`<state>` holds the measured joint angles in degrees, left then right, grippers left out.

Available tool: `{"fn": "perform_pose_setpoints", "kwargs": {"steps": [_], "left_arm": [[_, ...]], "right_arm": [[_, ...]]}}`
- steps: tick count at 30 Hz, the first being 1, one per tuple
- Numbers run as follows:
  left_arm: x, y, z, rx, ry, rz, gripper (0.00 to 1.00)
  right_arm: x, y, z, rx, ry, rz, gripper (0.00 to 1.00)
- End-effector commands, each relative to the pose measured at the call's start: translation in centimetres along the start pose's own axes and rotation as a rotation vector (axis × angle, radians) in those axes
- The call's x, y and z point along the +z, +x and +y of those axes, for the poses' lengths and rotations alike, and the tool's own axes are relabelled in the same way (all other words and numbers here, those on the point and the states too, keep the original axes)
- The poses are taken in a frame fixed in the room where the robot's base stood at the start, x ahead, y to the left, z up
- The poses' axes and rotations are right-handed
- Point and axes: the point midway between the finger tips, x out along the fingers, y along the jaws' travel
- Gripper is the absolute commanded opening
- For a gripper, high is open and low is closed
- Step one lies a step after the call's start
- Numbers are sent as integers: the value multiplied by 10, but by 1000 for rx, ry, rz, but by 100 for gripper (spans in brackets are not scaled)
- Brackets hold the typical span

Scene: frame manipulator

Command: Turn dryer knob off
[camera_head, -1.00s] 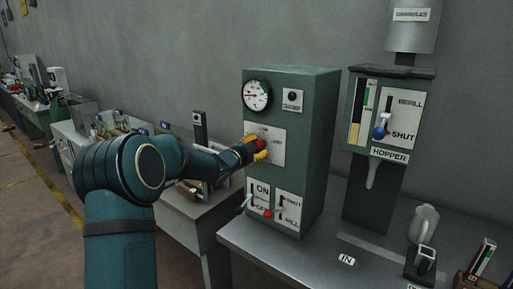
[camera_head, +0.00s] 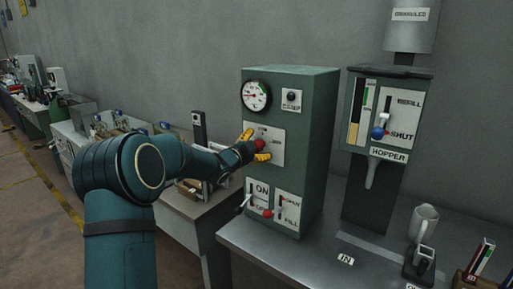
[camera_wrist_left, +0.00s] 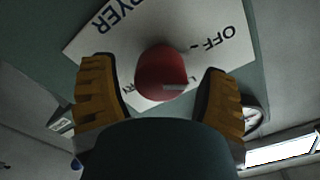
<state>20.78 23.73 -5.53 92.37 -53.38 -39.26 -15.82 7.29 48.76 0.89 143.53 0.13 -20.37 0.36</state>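The dryer knob (camera_head: 261,145) is red and sits on a white label plate on the front of the green control box (camera_head: 318,130). In the left wrist view the knob (camera_wrist_left: 162,68) is in front of a plate reading "OFF" and part of "DRYER", seen upside down, with a pale mark near its lower edge. My left gripper (camera_head: 255,146) has yellow fingers spread around the knob. In the wrist view the left gripper (camera_wrist_left: 155,92) is open, one finger on each side of the knob, with gaps between. My right gripper is not in view.
A round gauge (camera_head: 256,96) sits above the knob plate. Below are two lever switches, one marked "ON" (camera_head: 262,189). A hopper unit (camera_head: 388,125) stands to the right.

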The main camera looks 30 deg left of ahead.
Motion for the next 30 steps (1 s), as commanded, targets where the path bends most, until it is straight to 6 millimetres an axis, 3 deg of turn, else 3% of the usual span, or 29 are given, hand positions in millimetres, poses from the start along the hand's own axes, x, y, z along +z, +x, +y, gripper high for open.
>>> {"fn": "perform_pose_setpoints", "kwargs": {"steps": [11, 14, 24, 30], "left_arm": [[4, -6, 1, 2, 0, -9, 74], [4, -19, 0, 2, 0, -10, 74], [3, -86, 0, 0, -1, -8, 74], [2, -112, 0, 1, -1, -7, 74]], "right_arm": [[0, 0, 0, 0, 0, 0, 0], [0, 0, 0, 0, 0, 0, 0], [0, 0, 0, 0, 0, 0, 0], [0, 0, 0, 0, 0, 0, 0]]}}
